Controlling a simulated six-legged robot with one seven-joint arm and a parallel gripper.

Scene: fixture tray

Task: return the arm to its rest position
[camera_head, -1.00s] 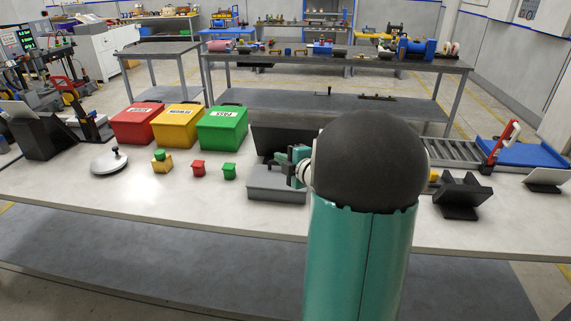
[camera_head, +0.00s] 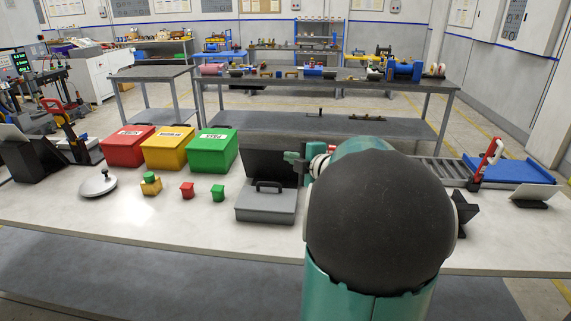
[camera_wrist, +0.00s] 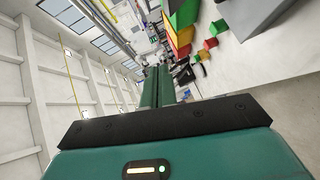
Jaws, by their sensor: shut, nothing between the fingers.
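My gripper (camera_head: 291,157) shows in the head view just left of my arm's large dark joint, in front of the dark upright panel behind the grey case. In the wrist view its two teal fingers (camera_wrist: 157,72) lie side by side, closed, with nothing between them. My arm's dark joint and teal link fill the lower right of the head view and hide part of the bench. The wrist view is tilted on its side, with the wall and ceiling at left and the bench at right.
A grey case (camera_head: 266,206) with a handle stands near my gripper. Red (camera_head: 128,149), yellow (camera_head: 168,150) and green (camera_head: 212,153) bins stand left of it. Small blocks (camera_head: 187,190) and a round lidded disc (camera_head: 98,185) lie in front. A roller conveyor (camera_head: 441,170) is at right. The front left bench is clear.

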